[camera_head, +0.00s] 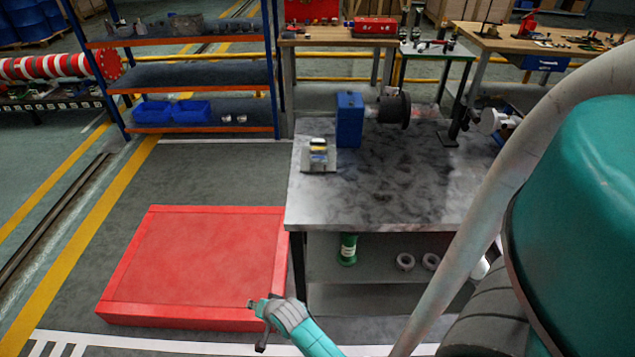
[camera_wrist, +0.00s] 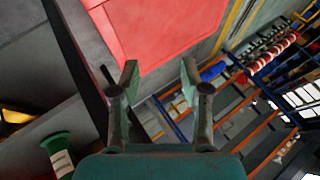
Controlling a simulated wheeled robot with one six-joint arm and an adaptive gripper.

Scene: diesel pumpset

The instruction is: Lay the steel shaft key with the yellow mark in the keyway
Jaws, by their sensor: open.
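I cannot make out the keyway. My gripper (camera_head: 258,312) is in front of the workbench, low near its left front corner, far from the pale block. The wrist view shows my gripper (camera_wrist: 160,80) open and empty.
A red platform (camera_head: 195,260) lies on the floor left of the workbench. Under the top, a shelf holds a green bottle-like item (camera_head: 348,250) and pale rings (camera_head: 405,261). A blue-and-orange rack (camera_head: 190,75) stands behind left. The bench's front middle is clear.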

